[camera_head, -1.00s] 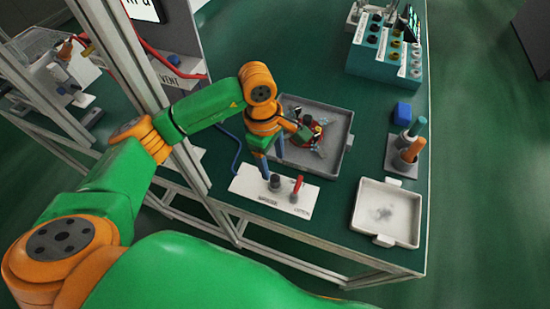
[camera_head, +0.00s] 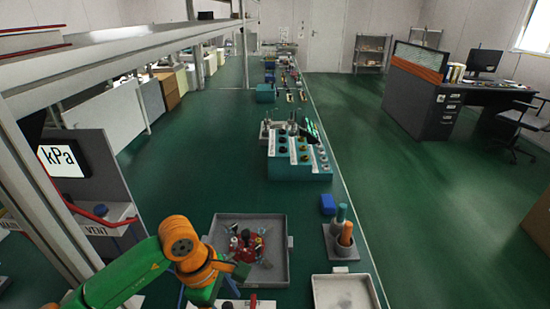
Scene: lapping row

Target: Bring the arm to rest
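My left arm, green with orange joints, comes in from the lower left. Its gripper (camera_head: 207,296) hangs low over the near part of the bench, left of and in front of the grey tray (camera_head: 284,276). Its blue fingers show apart, with nothing seen between them; their tips are close to the bottom edge. The grey tray holds a red fixture with small dark and pale parts (camera_head: 247,246). My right arm is not in view.
A teal rack (camera_head: 300,172), a blue block (camera_head: 327,204) and a holder with teal and orange handles (camera_head: 340,243) stand beyond and right of the tray. A white tray (camera_head: 318,293) is at the lower right. A frame post and kPa panel (camera_head: 62,158) stand left.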

